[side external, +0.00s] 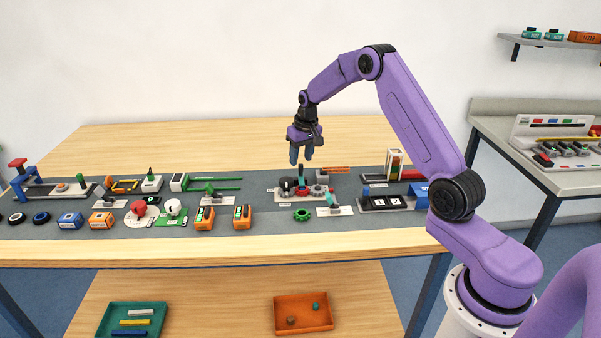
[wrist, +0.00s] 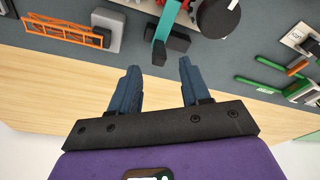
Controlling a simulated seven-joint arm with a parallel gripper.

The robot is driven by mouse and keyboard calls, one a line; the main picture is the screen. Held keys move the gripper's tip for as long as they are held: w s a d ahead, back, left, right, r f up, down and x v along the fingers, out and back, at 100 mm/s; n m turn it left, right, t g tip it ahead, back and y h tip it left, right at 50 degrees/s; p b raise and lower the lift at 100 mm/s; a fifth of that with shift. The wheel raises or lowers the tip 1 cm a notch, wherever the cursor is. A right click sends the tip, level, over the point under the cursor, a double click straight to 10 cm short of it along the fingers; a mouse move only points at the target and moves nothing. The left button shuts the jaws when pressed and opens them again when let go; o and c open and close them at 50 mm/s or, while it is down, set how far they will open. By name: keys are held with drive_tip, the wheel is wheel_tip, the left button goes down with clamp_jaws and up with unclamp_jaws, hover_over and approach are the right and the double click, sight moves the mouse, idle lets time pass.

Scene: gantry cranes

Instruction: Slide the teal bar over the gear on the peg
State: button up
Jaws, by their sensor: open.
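The teal bar (wrist: 166,28) shows in the wrist view, running from a black block up to the top edge. In the side view it is a small teal upright shape (side external: 301,175) at the gear station. A red gear (side external: 303,190) sits low at the station; the peg is too small to make out. A bit of red also shows at the wrist view's top edge. My gripper (side external: 301,162) is open and empty, pointing down above and behind the station. In the wrist view its two fingers (wrist: 157,78) are apart, with the bar's near end beyond them.
A dark disc (wrist: 218,18) stands beside the bar, and an orange lattice jib (wrist: 60,34) with a grey block (wrist: 108,28) is on the other side. A green gear (side external: 302,215) lies in front of the station. The wooden strip behind the mat is clear.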

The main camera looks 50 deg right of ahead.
drive_tip(key=shift+w+v, duration=0.2)
drive_tip(key=shift+v, duration=0.75)
drive_tip(key=shift+w+v, duration=0.2)
drive_tip(key=shift+v, duration=0.7)
drive_tip(key=shift+d+r, duration=0.1)
drive_tip(key=s+a+r+n+g+y, duration=0.1)
drive_tip(key=s+a+r+n, duration=0.25)
drive_tip(key=s+a, duration=0.65)
drive_tip(key=s+a+r+n, duration=0.35)
drive_tip(key=s+a, duration=0.25)
drive_tip(key=a, duration=0.7)
drive_tip(key=s+n+g, duration=0.1)
drive_tip(key=s+n, duration=0.7)
drive_tip(key=s, duration=2)
drive_tip(key=shift+f+n, duration=0.3)
